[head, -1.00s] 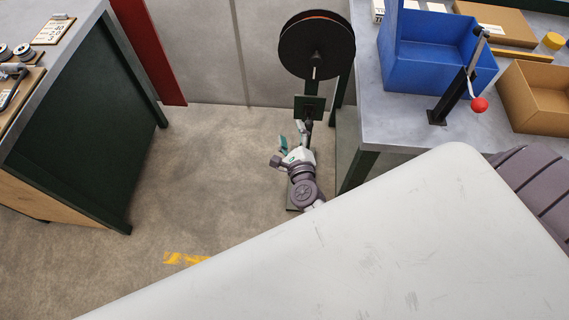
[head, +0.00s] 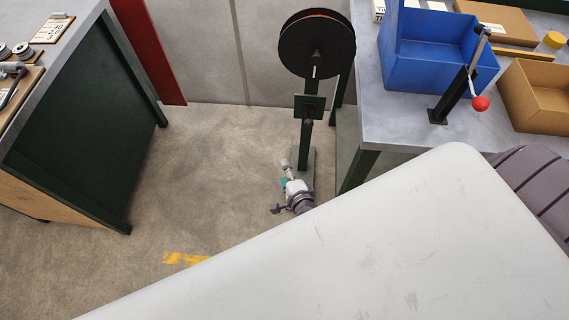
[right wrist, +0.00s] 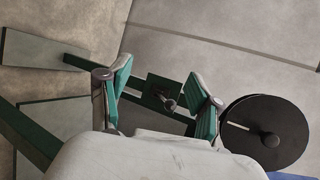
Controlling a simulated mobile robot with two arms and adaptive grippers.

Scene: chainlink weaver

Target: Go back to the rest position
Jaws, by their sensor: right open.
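My right gripper (head: 287,172) shows in the head view, low beside the foot of the reel stand (head: 305,150), and partly hidden by the large pale body part of mine in front. In the right wrist view the right gripper (right wrist: 160,95) has its two green-padded fingers spread apart, with nothing held between them. The stand's small dark plate (right wrist: 163,95) shows beyond the gap, apart from the fingers. My left gripper is not in any view.
The black reel (head: 316,44) tops the stand. A grey workbench (head: 385,105) at right carries a blue bin (head: 425,75), a red-knobbed lever (head: 480,103) and a cardboard box (head: 540,105). A dark green bench (head: 90,130) stands left. The floor (head: 200,180) between is clear.

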